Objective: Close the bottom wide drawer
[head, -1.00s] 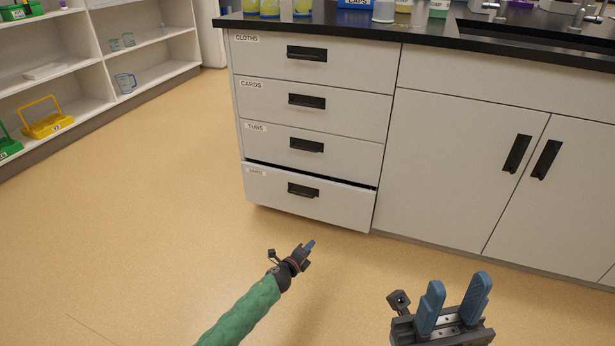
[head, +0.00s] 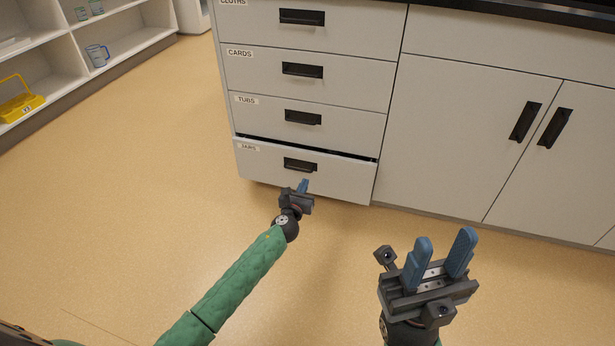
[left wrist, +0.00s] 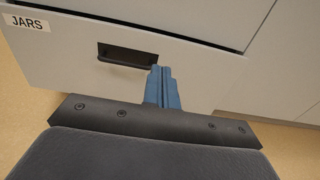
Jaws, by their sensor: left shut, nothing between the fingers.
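The bottom wide drawer (head: 340,178), labelled JARS, stands slightly open, with a dark gap along its top edge. Its black handle (head: 300,165) is in the middle of the front. In the left wrist view the drawer front (left wrist: 75,62) and handle (left wrist: 127,55) are close ahead. My left gripper (head: 304,186) is shut and empty, its blue fingertips just below and in front of the handle; the left wrist view shows the fingers (left wrist: 162,75) pressed together near the handle's right end. I cannot tell whether they touch the front. My right gripper (head: 442,256) is open and empty, away from the drawer.
The TUBS drawer (head: 350,125) and the drawers above it are shut. Cupboard doors (head: 460,140) to the right are shut. White shelves (head: 130,35) with a yellow carrier (head: 20,106) stand at the left. The floor (head: 130,200) before the drawers is clear.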

